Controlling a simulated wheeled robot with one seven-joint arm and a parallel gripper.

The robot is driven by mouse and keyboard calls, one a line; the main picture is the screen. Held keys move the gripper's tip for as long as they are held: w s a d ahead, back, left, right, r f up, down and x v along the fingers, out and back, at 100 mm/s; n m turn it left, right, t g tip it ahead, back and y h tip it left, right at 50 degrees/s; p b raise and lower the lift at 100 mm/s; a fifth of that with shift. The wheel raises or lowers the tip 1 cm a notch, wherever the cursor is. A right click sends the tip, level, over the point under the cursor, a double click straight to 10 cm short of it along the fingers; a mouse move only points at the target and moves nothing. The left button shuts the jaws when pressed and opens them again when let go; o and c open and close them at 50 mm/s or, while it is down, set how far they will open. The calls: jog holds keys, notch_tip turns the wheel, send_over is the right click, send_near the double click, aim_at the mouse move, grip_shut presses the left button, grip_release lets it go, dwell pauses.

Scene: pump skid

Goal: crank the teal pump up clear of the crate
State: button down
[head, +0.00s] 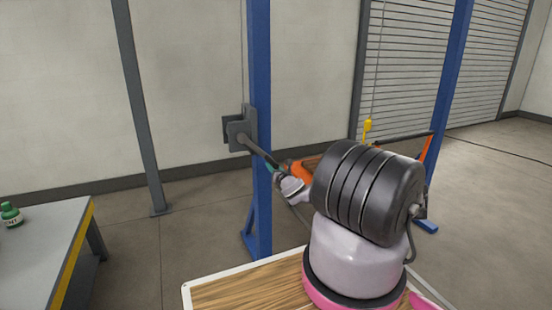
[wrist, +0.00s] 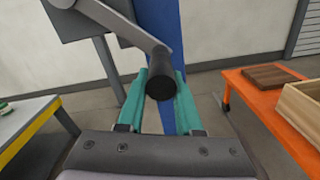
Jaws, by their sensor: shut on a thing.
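A grey winch box (head: 238,130) is fixed to the blue left post (head: 260,75); it also shows at the top of the wrist view (wrist: 78,18). Its grey crank arm (wrist: 128,22) slants down to the right and ends in a dark round handle (wrist: 160,83). My gripper (wrist: 161,95) has its teal fingers on either side of this handle and is shut on it. In the head view my gripper (head: 276,176) is at the end of the crank, partly hidden by my arm. A wooden crate (wrist: 304,108) shows partly at the right of the wrist view. I cannot see the teal pump.
The crate stands on an orange table (wrist: 262,112) beside a brown board (wrist: 270,76). A yellow fitting (head: 367,126) hangs on a line between the posts. A grey workbench (head: 40,240) with a green bottle (head: 11,214) stands at left. Floor between bench and post is clear.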

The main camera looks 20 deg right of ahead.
jog(key=a+f, duration=0.2)
jog(key=a, duration=0.1)
jog(key=shift+a, duration=0.2)
jog(key=c, duration=1.6)
grip_release()
jog(key=shift+w+a, duration=0.1)
jog(key=shift+a, duration=0.2)
jog(key=c, duration=1.1)
grip_release()
jog(key=shift+a+r, duration=0.1)
jog(key=shift+r, duration=0.15)
jog(key=o, duration=0.5)
jog(key=shift+f, duration=0.1)
jog(key=shift+d, duration=0.2)
jog(key=s, duration=1.1)
